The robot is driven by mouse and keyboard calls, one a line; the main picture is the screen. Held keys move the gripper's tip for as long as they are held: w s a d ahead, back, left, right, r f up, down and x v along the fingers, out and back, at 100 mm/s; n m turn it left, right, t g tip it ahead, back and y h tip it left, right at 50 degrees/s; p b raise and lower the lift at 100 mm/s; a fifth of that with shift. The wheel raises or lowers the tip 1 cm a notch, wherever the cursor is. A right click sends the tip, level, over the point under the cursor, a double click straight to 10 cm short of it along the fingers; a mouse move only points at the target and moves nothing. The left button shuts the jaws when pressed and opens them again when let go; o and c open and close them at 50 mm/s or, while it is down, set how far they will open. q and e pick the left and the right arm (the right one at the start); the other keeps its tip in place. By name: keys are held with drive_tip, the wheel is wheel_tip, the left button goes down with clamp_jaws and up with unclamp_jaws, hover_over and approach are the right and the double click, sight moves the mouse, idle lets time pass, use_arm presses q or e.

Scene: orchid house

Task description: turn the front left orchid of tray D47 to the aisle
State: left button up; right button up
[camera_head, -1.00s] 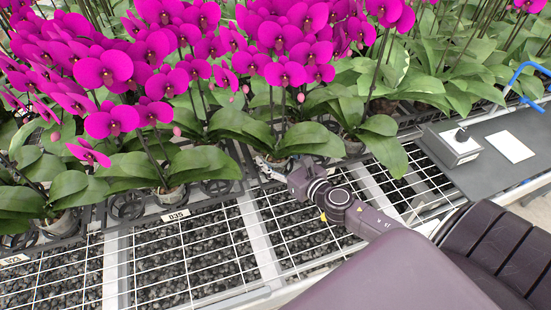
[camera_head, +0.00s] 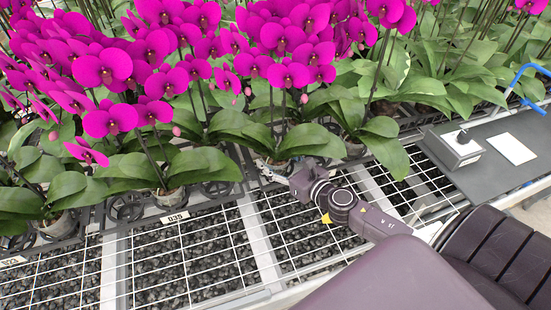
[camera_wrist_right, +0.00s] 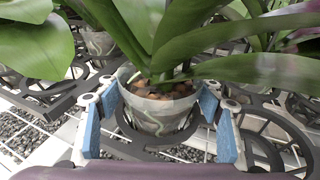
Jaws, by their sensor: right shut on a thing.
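My right gripper (camera_head: 283,176) is low at the front edge of the orchid tray, at one potted orchid (camera_head: 303,140) with broad green leaves and magenta flowers. In the right wrist view its blue-padded fingers (camera_wrist_right: 158,105) stand on either side of that orchid's clear pot (camera_wrist_right: 160,108) and are shut on it. The pot looks upright in a round ring of the dark tray (camera_wrist_right: 190,135). Bark and pale roots show in it. A tag (camera_head: 174,217) on the tray edge to the left seems to read D35; I see no readable D47. My left gripper is out of view.
Another front-row orchid pot (camera_head: 170,194) stands to the left. White wire bench mesh (camera_head: 190,262) lies bare in front of the trays. A grey board (camera_head: 500,160) with a small box (camera_head: 456,147) and a white card (camera_head: 511,148) is at right. Leaves crowd the gripper.

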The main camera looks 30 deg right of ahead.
sight(286, 166)
drive_tip(key=o, duration=1.9)
drive_tip(key=shift+f, duration=0.1)
drive_tip(key=shift+s+d+r+b, duration=0.1)
drive_tip(key=shift+s+r+b, duration=0.1)
drive_tip(key=shift+s, duration=0.85)
drive_tip(key=shift+s+d+r+b, duration=0.1)
drive_tip(key=shift+s+r, duration=0.05)
drive_tip(key=shift+s, duration=0.95)
drive_tip(key=shift+s+d+r+b, duration=0.1)
drive_tip(key=shift+s+r, duration=0.1)
drive_tip(key=shift+s, duration=0.85)
drive_tip(key=shift+s+d+r, duration=0.1)
drive_tip(key=shift+s+r, duration=0.1)
drive_tip(key=shift+s, duration=0.3)
